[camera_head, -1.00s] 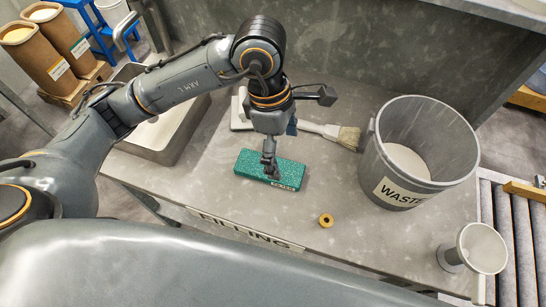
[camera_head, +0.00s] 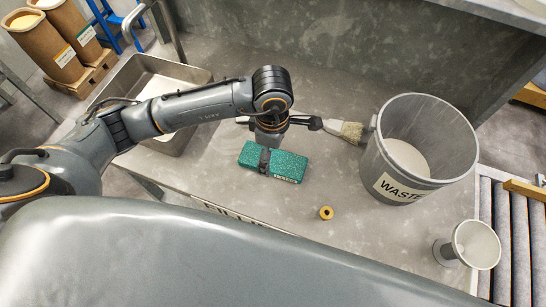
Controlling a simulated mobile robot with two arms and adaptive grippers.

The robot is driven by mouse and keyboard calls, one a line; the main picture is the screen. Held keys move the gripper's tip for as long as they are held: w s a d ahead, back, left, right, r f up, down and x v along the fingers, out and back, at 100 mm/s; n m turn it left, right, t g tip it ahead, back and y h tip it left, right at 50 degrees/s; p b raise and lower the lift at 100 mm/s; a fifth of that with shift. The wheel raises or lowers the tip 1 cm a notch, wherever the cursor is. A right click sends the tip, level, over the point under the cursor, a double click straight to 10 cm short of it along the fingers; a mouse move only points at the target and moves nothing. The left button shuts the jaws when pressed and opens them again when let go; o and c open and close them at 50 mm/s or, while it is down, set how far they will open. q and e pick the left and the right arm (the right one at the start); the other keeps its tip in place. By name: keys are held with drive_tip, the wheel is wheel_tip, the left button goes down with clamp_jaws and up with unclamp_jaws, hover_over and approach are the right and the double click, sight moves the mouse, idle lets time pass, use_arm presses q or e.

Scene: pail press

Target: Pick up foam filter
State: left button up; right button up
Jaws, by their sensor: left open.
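The foam filter looks to be the teal speckled block (camera_head: 290,165) lying on the grey bench left of the waste pail, with a small label on its front edge. My left gripper (camera_head: 264,162) points down at the block's left half, its dark fingers over the top of it. The fingers are open; whether they touch the block I cannot tell. My right gripper is not in view.
A grey waste pail (camera_head: 424,185) stands at the right, with a brush (camera_head: 345,130) beside it. A brass ring (camera_head: 326,213) lies in front of the block. A sink (camera_head: 192,133) is at left, a funnel (camera_head: 472,243) at lower right. The bench between block and pail is clear.

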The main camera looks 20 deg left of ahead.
use_arm(q)
drive_tip(key=shift+f, duration=1.35)
drive_tip(key=c, duration=1.2)
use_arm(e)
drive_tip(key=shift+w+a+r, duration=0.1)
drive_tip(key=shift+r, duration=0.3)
use_arm(q)
drive_tip(key=shift+r, duration=0.1)
drive_tip(key=shift+c, duration=0.2)
drive_tip(key=shift+w+r, duration=0.1)
drive_tip(key=shift+r, duration=0.1)
wheel_tip(320, 180, up, 2)
drive_tip(key=shift+r+b, duration=0.1)
drive_tip(key=shift+b, duration=0.7)
drive_tip(key=s+r+p, duration=0.5)
drive_tip(key=s+r, duration=0.5)
drive_tip(key=s, duration=0.4)
drive_tip(key=shift+r+p, duration=0.15)
drive_tip(key=shift+p, duration=0.15)
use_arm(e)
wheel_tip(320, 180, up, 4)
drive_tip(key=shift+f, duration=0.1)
